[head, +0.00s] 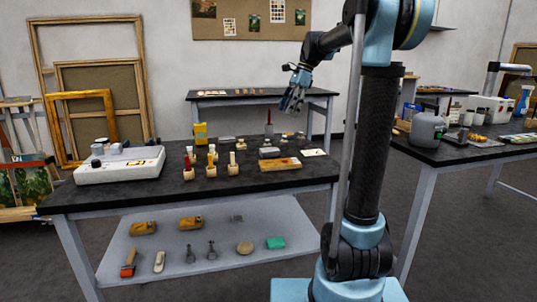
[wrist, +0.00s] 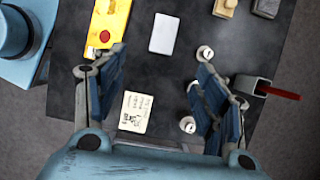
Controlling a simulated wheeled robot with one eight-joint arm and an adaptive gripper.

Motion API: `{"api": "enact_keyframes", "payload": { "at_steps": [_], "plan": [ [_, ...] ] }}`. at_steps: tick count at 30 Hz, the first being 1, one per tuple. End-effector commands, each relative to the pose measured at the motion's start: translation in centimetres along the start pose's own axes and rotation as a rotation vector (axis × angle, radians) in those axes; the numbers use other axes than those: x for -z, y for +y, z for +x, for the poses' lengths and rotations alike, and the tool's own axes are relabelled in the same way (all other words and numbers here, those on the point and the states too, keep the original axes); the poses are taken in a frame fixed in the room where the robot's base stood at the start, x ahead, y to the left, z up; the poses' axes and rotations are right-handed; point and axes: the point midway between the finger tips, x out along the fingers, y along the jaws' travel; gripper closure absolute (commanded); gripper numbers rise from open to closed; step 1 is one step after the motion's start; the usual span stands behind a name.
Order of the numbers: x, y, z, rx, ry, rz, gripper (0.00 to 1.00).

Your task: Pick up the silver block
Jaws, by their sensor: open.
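The silver block, a light grey rectangular block (wrist: 164,33), lies flat on the dark table in the wrist view, ahead of my fingers. In the head view it appears to be the grey block (head: 269,153) just behind the yellow-brown board. My gripper (head: 292,101) hangs in the air above the table's right part, fingers down. In the wrist view my gripper (wrist: 163,62) has its fingers spread wide, with nothing between them but tabletop below. The block is apart from both fingers.
The yellow board (wrist: 108,22) with a red spot lies close beside the block. A drawn card (wrist: 135,112) lies beneath my gripper. A grey holder with a red handle (wrist: 278,92) stands at right.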

Motion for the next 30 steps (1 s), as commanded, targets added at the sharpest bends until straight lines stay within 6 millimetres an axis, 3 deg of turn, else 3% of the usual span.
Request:
{"api": "enact_keyframes", "payload": {
  "at_steps": [18,30],
  "plan": [
    [-1.5,-0.2,10.3,-0.009,-0.002,-0.014,0.35],
    [-1.4,-0.5,13.5,-0.008,-0.002,-0.015,0.35]
  ]
}}
